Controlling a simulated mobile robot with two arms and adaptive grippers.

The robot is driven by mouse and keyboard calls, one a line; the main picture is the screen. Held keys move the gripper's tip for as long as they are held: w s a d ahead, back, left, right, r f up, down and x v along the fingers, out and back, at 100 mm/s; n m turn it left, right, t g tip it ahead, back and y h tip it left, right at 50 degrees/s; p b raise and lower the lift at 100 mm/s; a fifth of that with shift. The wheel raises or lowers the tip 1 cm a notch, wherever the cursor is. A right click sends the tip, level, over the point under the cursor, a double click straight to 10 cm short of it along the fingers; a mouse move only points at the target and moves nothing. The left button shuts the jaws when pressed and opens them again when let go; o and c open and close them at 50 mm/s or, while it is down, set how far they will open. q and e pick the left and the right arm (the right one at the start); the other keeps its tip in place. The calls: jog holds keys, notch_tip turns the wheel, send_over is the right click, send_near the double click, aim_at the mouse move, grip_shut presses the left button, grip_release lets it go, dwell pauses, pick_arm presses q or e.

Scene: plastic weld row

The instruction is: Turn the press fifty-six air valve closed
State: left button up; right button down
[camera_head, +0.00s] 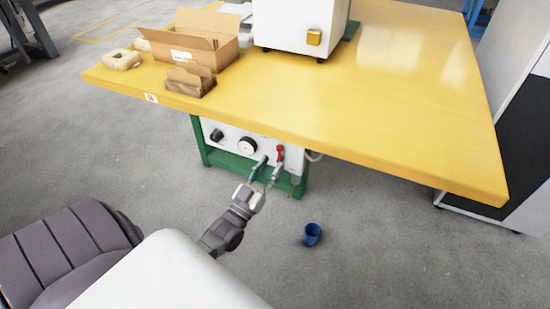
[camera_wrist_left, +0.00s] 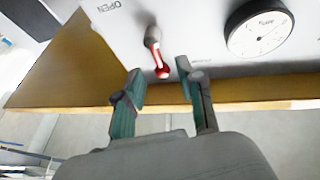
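The air valve has a red lever (camera_head: 280,152) on the white panel (camera_head: 232,142) under the yellow table's front edge. In the left wrist view the red lever (camera_wrist_left: 162,68) hangs from a grey pivot, its red tip pointing toward my gripper. My left gripper (camera_head: 268,168) is open in front of the panel. In the wrist view its two fingertips (camera_wrist_left: 160,72) stand apart on either side of the lever's tip; contact is not visible. My right gripper is not in view.
The yellow tabletop (camera_head: 420,110) overhangs above. A blue cup (camera_head: 312,234) stands on the floor. An open cardboard box (camera_head: 192,42) and a white machine are on the table.

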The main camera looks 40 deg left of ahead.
pick_arm(q)
jog(key=v, duration=0.9)
jog(key=shift+w, duration=0.1)
